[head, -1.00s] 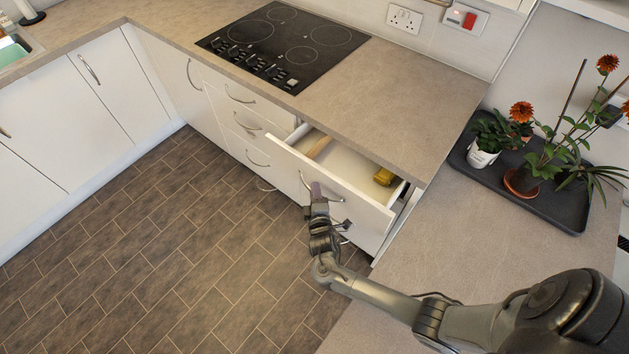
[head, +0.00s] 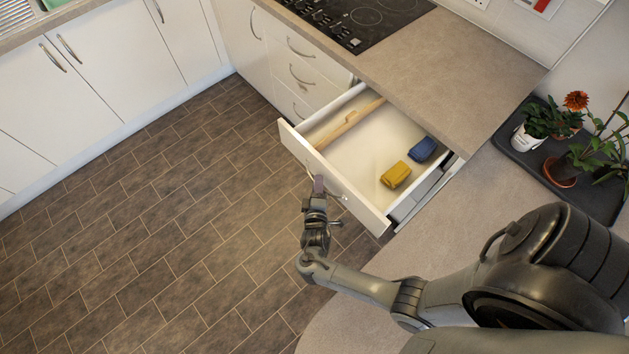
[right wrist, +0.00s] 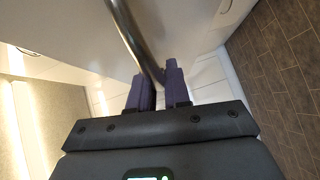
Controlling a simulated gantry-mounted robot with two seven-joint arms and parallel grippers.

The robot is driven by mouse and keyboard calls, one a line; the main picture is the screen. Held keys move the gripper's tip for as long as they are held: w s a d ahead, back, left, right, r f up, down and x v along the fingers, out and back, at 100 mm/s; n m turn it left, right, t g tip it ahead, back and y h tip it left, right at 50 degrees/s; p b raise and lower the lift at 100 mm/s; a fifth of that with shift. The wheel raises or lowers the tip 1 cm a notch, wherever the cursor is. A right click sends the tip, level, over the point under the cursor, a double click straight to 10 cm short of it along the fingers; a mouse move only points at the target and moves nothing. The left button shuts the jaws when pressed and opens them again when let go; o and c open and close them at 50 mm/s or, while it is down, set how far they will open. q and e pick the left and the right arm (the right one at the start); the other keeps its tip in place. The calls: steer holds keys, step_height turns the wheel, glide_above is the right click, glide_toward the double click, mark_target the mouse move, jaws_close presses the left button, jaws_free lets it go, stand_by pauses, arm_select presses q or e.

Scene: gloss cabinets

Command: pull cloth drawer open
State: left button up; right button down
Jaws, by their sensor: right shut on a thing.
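The white drawer (head: 352,192) stands well out from under the worktop. Inside it lie a yellow folded cloth (head: 396,175), a blue folded cloth (head: 423,149) and a long wooden item (head: 350,123). My right gripper (head: 318,184) is at the drawer's front face, shut on its curved metal handle. In the right wrist view the two purple-grey fingers (right wrist: 156,88) sit on either side of the dark handle bar (right wrist: 132,38). Part of the handle is hidden by the gripper in the head view. My left gripper is not in view.
Closed drawers (head: 300,75) stand left of the open one. The worktop (head: 455,75) carries a black hob (head: 362,18). A dark tray (head: 590,190) with potted plants is at the right. The tiled floor (head: 180,235) in front of the drawer is clear.

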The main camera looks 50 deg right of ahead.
steer(key=shift+a, duration=0.25)
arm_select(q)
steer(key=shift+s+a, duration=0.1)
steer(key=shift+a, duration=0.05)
arm_select(e)
steer(key=c, duration=1.2)
jaws_free()
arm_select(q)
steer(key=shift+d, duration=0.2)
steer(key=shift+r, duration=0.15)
